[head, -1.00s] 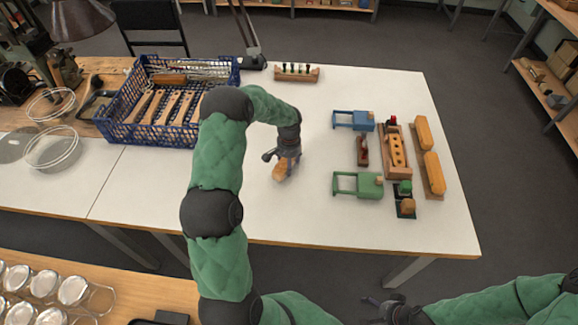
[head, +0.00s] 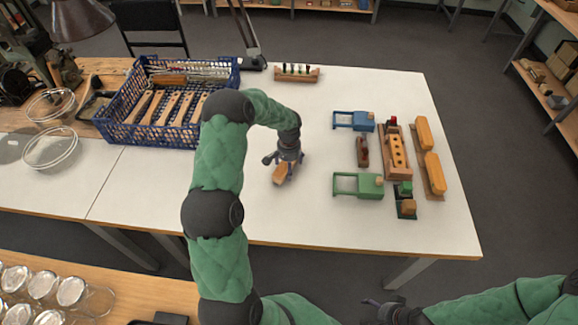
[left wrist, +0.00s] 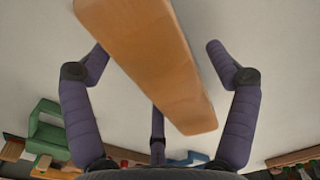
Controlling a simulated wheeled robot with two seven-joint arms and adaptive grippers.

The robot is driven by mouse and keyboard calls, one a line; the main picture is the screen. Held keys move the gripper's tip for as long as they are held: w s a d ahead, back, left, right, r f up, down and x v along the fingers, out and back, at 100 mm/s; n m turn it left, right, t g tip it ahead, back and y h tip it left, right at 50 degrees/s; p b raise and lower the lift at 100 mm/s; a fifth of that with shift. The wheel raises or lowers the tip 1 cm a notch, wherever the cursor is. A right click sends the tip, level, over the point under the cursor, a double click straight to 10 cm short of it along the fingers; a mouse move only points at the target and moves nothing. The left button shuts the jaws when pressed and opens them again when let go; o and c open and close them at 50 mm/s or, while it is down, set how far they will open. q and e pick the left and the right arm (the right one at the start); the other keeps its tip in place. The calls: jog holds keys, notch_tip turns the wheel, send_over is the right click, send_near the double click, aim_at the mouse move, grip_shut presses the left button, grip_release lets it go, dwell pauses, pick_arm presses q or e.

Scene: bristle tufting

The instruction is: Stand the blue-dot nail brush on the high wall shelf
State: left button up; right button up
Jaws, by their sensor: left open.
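A light wooden block-shaped piece (head: 280,174), perhaps the nail brush, is on or just above the white table under my left gripper (head: 284,164). No blue dot or bristles show on it. In the left wrist view this wooden piece (left wrist: 155,60) runs from the top edge down between the spread purple fingers of my left gripper (left wrist: 158,62). The fingers are open, with gaps on both sides of the wood. My right gripper (head: 384,306) is at the bottom edge, far from the table top; its fingers are unclear. I cannot pick out the high wall shelf.
A blue crate (head: 150,135) with wooden-handled tools stands left. A green frame (head: 358,185), a blue frame (head: 353,120) and a holed wooden block (head: 397,152) are right of the gripper. A wooden rack (head: 297,74) is at the back. Shelving (head: 545,85) stands far right.

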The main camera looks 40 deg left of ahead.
pick_arm(q)
notch_tip(320, 180, up, 12)
jog(key=p, duration=0.2)
jog(key=shift+o, duration=0.5)
jog(key=b, duration=0.1)
jog(key=f+b, duration=0.1)
jog(key=shift+w+a+b, duration=0.1)
jog(key=shift+a+b, duration=0.1)
jog(key=shift+b, duration=0.2)
notch_tip(320, 180, down, 5)
jog(key=shift+f+b, duration=0.1)
jog(key=shift+b, duration=0.35)
jog(key=f, duration=0.1)
jog(key=f+b, duration=0.1)
jog(key=f, duration=0.3)
jog(key=shift+w+d+b, duration=0.15)
jog(key=shift+w+b, duration=0.1)
jog(key=shift+b, duration=0.1)
jog(key=shift+r, duration=0.1)
jog(key=c, duration=1.5)
jog(key=shift+c, duration=0.2)
